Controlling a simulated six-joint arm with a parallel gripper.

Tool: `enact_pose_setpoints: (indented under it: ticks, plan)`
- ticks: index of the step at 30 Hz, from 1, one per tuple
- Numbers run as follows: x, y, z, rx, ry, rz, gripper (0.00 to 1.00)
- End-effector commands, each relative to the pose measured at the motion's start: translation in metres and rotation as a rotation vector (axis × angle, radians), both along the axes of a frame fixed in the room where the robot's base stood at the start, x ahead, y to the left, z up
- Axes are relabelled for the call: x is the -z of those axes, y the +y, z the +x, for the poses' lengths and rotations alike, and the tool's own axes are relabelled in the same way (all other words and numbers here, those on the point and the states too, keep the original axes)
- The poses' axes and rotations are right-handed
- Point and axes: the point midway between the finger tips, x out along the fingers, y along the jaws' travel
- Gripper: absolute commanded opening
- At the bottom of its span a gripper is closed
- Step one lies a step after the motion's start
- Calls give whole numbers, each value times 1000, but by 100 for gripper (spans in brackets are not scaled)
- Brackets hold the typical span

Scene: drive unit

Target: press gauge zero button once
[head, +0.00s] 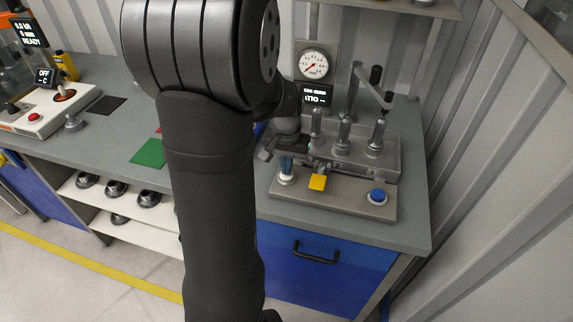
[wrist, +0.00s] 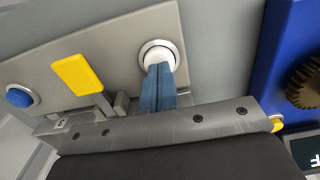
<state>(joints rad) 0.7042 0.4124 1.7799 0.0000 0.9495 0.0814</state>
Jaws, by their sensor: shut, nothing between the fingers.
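A white round button (head: 286,179) in a metal ring sits at the left end of the grey fixture plate; it also shows in the wrist view (wrist: 160,50). My gripper (head: 286,168) is shut and empty, its blue fingers pointing down at this button. In the wrist view the fingertips (wrist: 159,68) overlap the button's near edge; I cannot tell whether they touch or press it. A blue button (head: 377,196) is at the plate's right end. No label shows on either button. The dial gauge (head: 313,65) stands behind, above a small display (head: 316,94), partly hidden by my arm.
A yellow lever tab (head: 318,182) lies between the two buttons, close to my gripper. Several metal posts (head: 344,134) rise from the block behind. In the wrist view, a brown gear (wrist: 307,84) on a blue surface is at the right. A green mat (head: 149,153) lies left of my arm.

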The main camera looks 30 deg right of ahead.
Motion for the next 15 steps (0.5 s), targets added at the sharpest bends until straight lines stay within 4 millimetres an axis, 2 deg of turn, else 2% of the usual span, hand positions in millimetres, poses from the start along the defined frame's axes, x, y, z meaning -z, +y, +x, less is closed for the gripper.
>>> enact_pose_setpoints:
  ticks: [8, 15]
  plan:
    - [21, 0, 0, 0, 1, 1, 0]
    - [23, 1, -2, 0, 4, 4, 0]
